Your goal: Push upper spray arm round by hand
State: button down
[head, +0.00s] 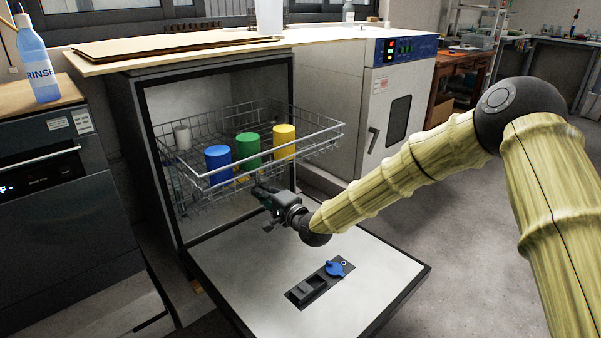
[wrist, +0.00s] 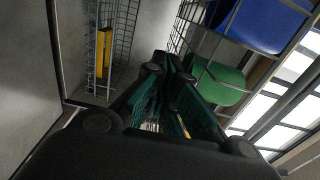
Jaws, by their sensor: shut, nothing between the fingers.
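The upper spray arm cannot be made out in either view. The open machine (head: 150,140) has a wire rack (head: 325,138) pulled part way out, holding a white, a blue (head: 217,163), a green (head: 246,148) and a yellow cup (head: 284,140). My gripper (head: 258,190) is just below the rack's front edge, above the lowered door, pointing into the cavity. In the wrist view my gripper (wrist: 168,66) is shut with nothing between its fingers. The blue cup (wrist: 262,22) and green cup (wrist: 222,84) show there beyond the rack wires.
The lowered door (head: 375,275) lies flat under my arm, with a blue knob (head: 336,268) on its inner face. A grey oven (head: 390,110) stands to the right. A yellow thing (wrist: 103,52) shows behind wire mesh in the wrist view. Open floor lies at the right.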

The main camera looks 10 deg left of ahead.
jog(key=shift+w+d+p, duration=0.25)
jog(key=shift+w+d, duration=0.4)
jog(key=shift+d, duration=0.35)
jog(key=shift+w+d+p, duration=0.2)
jog(key=shift+w+d, duration=0.4)
jog(key=shift+d, duration=0.4)
jog(key=shift+d, duration=0.1)
jog(key=shift+w+d, duration=1.55)
jog(key=shift+w, duration=0.25)
jog(key=shift+w, duration=0.1)
jog(key=shift+w+d, duration=0.3)
jog(key=shift+w, duration=0.4)
jog(key=shift+w+d, duration=0.35)
jog(key=shift+w, duration=0.35)
jog(key=shift+w+d, duration=0.3)
jog(key=shift+w, duration=0.4)
